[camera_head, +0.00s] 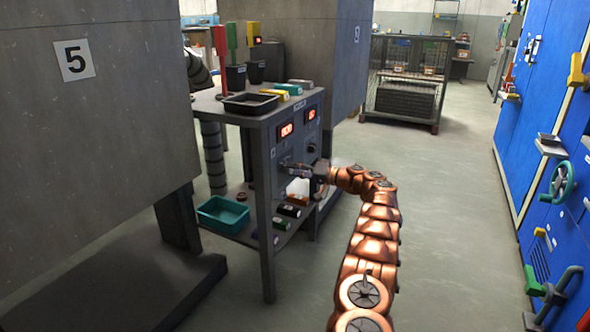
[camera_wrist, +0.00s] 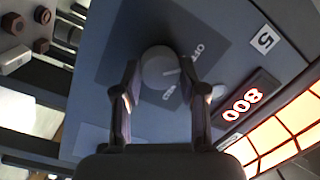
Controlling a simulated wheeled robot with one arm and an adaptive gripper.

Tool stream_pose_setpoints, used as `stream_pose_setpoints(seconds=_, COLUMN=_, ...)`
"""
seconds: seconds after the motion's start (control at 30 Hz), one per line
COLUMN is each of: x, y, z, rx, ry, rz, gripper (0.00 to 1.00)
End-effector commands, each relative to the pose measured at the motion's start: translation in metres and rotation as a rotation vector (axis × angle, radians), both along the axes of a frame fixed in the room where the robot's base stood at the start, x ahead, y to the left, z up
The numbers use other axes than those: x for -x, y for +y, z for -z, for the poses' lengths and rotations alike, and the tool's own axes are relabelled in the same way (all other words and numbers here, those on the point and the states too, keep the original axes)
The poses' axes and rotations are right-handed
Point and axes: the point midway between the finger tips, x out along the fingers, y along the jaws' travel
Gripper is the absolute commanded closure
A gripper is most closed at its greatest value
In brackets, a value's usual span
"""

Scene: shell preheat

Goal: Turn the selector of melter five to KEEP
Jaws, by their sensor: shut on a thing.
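The selector of melter five (camera_wrist: 158,66) is a round grey knob on a dark plate of the grey control panel (camera_wrist: 226,48). A small tag with a 5 (camera_wrist: 264,40) sits beside it. In the head view my gripper (camera_head: 291,166) reaches the panel front from the right and hides the knob.
A red-lit display (camera_wrist: 243,103) reads 800 beside the knob; a second display (camera_head: 311,113) and a dark knob (camera_head: 311,148) are to the right. A teal bin (camera_head: 222,215) stands on the lower shelf. A black tray (camera_head: 251,103) lies on top. The floor at right is clear.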

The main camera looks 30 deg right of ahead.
Motion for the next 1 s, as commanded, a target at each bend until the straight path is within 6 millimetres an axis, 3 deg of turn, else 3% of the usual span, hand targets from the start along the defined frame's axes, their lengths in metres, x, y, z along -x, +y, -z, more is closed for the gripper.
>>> stream_pose_setpoints(seconds=1.0, x=-0.0002, y=0.0008, z=0.0013, rx=-0.592, ry=0.356, rz=0.0, gripper=0.94)
